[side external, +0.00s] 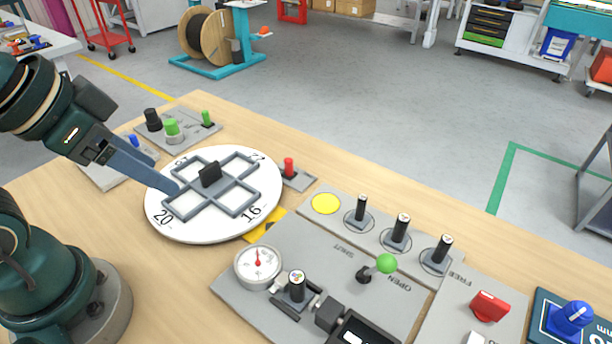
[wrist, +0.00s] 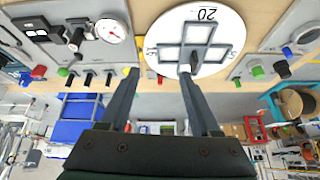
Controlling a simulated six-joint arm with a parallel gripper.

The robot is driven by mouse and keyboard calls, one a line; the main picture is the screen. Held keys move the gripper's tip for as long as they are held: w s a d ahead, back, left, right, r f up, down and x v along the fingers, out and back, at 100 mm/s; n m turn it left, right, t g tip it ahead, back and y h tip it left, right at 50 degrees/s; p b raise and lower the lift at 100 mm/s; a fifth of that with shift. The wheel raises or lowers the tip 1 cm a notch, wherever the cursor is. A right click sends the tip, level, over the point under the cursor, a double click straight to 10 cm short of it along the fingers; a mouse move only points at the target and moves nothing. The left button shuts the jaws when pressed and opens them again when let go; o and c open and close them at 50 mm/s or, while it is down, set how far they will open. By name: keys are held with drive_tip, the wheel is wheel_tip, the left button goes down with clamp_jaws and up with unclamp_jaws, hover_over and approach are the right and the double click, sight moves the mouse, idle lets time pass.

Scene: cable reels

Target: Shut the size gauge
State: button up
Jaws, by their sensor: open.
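No label that I can read names the size gauge. On the grey panel (side external: 300,262), a knobbed slider (side external: 297,287) sits on a short dark rail beside a black block (side external: 329,316) and a display box (side external: 362,331). A green-ball lever (side external: 386,263) stands between the words SHUT and OPEN and leans towards OPEN. A round white dial (side external: 257,263) with a red needle is beside the slider; it also shows in the wrist view (wrist: 111,30). My gripper (side external: 176,189) is open and empty over the left edge of a numbered disc, away from the slider; its fingers also show in the wrist view (wrist: 158,72).
The white disc (side external: 262,187) carries a grey cross-shaped frame with a black grip. Three black levers and a yellow button (side external: 326,203) line the panel's back. A red switch (side external: 489,305) and a blue knob (side external: 572,317) are at right. Bare table lies behind the levers.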

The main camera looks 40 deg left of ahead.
drive_tip(key=w+d+r+m+h, duration=0.2)
drive_tip(key=w+d+r+m, duration=0.2)
drive_tip(key=w+r+m, duration=0.15)
drive_tip(key=m+g+h, duration=0.3)
drive_tip(key=m+g, duration=0.2)
drive_tip(key=m, duration=0.3)
hover_over(384, 257)
drive_tip(key=w+a, duration=0.2)
drive_tip(key=a, duration=0.1)
wheel_tip(384, 257, down, 9)
drive_tip(key=shift+g+y, duration=0.3)
drive_tip(key=f, duration=0.1)
drive_tip(key=s+d+f, duration=0.1)
drive_tip(key=s+f, duration=0.1)
drive_tip(key=f, duration=0.1)
drive_tip(key=shift+d+f, duration=0.1)
drive_tip(key=shift+d, duration=0.2)
drive_tip(key=shift+x, duration=2.3)
clamp_jaws()
